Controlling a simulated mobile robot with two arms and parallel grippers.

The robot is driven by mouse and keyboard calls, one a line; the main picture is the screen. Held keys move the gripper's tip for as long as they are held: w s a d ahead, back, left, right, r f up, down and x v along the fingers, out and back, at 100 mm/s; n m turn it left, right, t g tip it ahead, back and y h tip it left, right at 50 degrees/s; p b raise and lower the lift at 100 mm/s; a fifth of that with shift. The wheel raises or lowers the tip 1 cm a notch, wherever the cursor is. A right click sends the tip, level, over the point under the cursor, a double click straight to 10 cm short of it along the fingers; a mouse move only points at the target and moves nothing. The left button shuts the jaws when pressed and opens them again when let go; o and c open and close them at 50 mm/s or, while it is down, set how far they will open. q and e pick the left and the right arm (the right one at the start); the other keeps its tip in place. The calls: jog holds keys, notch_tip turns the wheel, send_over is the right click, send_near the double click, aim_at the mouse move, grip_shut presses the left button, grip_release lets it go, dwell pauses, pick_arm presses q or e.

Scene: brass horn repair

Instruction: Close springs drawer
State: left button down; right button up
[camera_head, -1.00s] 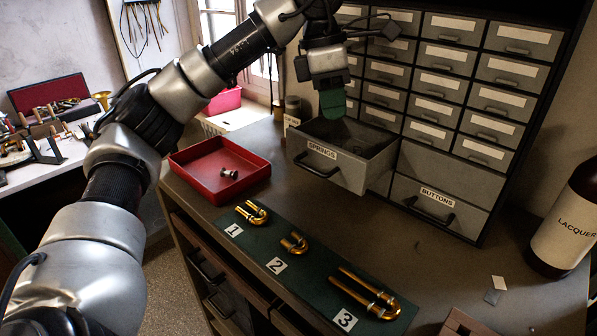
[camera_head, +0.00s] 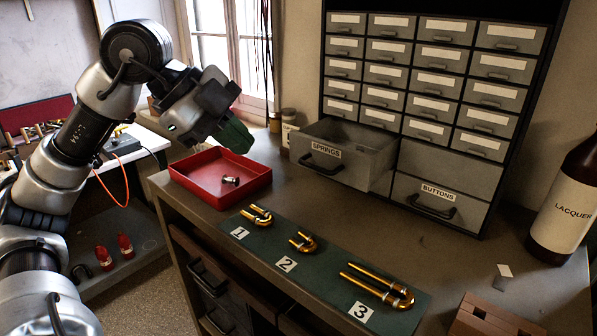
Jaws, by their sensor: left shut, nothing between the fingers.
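The springs drawer (camera_head: 345,164) is a grey metal drawer labelled SPRINGS with a dark handle (camera_head: 321,161). It is pulled out of the lower left of the grey drawer cabinet (camera_head: 450,151), and its open top shows. My left gripper (camera_head: 236,138) has green fingertips and is shut and empty. It is above the back of the red tray, to the left of the drawer and apart from it. My right gripper is not in view.
A red tray (camera_head: 206,188) with a small metal part (camera_head: 231,180) lies left of the drawer. Brass slides lie on a numbered green mat (camera_head: 335,263) in front. The closed buttons drawer (camera_head: 433,203) is to the right. A brown lacquer bottle (camera_head: 565,215) stands at far right.

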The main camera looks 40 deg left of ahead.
aim_at(308, 148)
pick_arm(q)
jog(key=w+d+f+p, duration=0.3)
jog(key=w+d+f, duration=0.1)
jog(key=w+f, duration=0.3)
jog(key=shift+w+d, duration=0.35)
jog(key=shift+w, duration=0.45)
jog(key=shift+r, duration=0.1)
